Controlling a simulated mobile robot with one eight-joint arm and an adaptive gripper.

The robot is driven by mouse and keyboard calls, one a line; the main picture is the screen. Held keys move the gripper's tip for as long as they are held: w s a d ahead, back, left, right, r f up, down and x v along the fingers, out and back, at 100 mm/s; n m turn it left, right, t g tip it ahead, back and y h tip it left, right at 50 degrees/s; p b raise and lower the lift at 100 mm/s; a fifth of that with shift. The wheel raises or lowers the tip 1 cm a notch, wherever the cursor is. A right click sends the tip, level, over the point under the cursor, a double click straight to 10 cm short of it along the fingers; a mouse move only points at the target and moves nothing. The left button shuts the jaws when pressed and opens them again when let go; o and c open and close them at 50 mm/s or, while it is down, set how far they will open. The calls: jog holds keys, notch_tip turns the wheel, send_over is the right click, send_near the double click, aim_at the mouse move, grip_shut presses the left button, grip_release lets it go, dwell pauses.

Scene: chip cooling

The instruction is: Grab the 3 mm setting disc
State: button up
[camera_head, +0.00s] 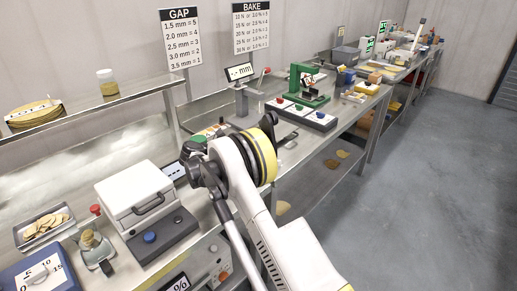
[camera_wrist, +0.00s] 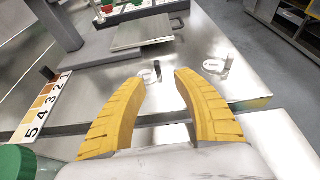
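In the wrist view, two small pale, shiny disc-like pieces lie on the steel table. One disc (camera_wrist: 148,74) shows between and beyond my fingertips; the other disc (camera_wrist: 216,66) lies further right. I cannot read a size on either, so I cannot tell which one is 3 mm. My gripper (camera_wrist: 160,80) has two yellow ribbed fingers spread wide apart, with nothing held between them. The fingers are above the table near its front edge. In the head view, my own arm hides the fingers and the discs.
A measuring stand with a flat plate (camera_wrist: 143,32) is behind the discs; its mm display (camera_head: 240,72) shows in the head view. A numbered colour strip (camera_wrist: 42,107) and a green round part (camera_wrist: 14,162) are at left. A green press (camera_head: 308,85) stands further along.

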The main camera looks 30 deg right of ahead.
jog(key=b+x, duration=0.1)
jog(key=x, duration=0.4)
jog(key=shift+f, duration=0.1)
jog(key=b+x, duration=0.1)
jog(key=x, duration=0.1)
jog(key=b+x, duration=0.1)
jog(key=x, duration=0.1)
jog(key=b+x, duration=0.1)
jog(key=shift+w+d, duration=0.35)
jog(key=shift+w, duration=0.05)
jog(key=shift+r, duration=0.2)
grip_shut()
